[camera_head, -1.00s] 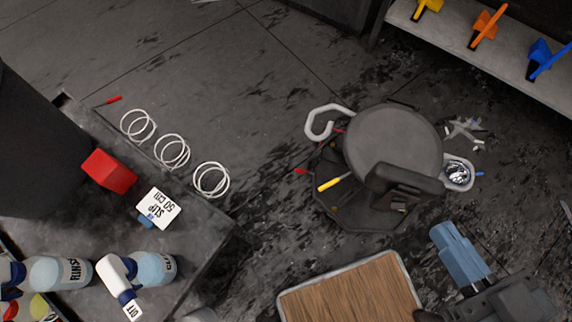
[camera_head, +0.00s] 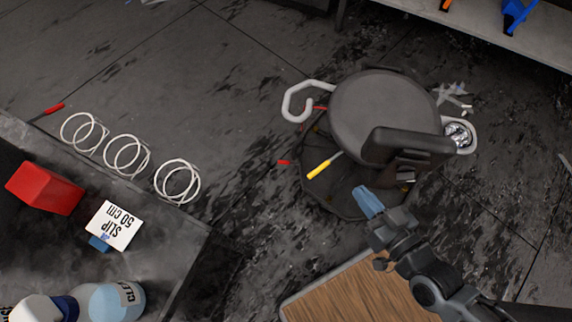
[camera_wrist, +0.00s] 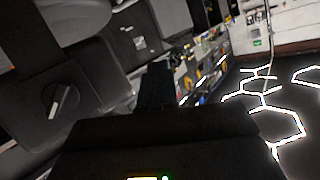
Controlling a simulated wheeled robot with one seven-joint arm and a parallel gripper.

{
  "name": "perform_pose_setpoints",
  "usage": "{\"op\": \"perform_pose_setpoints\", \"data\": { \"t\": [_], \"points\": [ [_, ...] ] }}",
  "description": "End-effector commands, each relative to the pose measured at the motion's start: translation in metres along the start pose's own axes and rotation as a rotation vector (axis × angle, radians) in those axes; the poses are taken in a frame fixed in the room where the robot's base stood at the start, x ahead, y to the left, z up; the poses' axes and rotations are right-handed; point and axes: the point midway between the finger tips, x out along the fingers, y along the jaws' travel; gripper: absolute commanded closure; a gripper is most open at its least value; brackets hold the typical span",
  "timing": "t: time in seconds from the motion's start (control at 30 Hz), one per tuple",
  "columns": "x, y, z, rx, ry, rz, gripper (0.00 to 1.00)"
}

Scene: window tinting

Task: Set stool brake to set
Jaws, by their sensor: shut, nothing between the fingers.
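The stool (camera_head: 375,112) stands on the dark floor in the head view, with a round dark seat, a backrest and an angular base (camera_head: 345,195). A yellow-handled lever (camera_head: 319,170) and a red-tipped lever (camera_head: 285,162) stick out from the base at left. Which part is the brake, and how it is set, I cannot tell. The wrist view shows a dark round knob (camera_wrist: 62,100) on a dark panel.
A white hook (camera_head: 292,100) and a side tray (camera_head: 460,135) extend from the stool. A wood-topped board (camera_head: 350,290) lies below my gripper. The left worktop holds a red block (camera_head: 45,188), a sign (camera_head: 112,226) and white rings (camera_head: 177,182). A shelf (camera_head: 470,28) is at upper right.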

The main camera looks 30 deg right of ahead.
Motion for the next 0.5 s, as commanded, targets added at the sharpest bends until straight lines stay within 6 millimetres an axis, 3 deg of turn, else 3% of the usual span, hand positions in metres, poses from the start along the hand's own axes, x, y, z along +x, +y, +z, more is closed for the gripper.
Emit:
{"op": "perform_pose_setpoints", "data": {
  "t": [0.03, 0.2, 0.3, 0.5],
  "points": [
    [0.033, 0.010, 0.044, 0.026, -0.002, 0.004, 1.00],
    [0.116, 0.030, 0.131, 0.116, -0.019, 0.041, 1.00],
    [0.165, 0.037, 0.177, 0.171, -0.032, 0.068, 1.00],
    [0.233, 0.038, 0.240, 0.256, -0.062, 0.115, 1.00]
  ]
}}
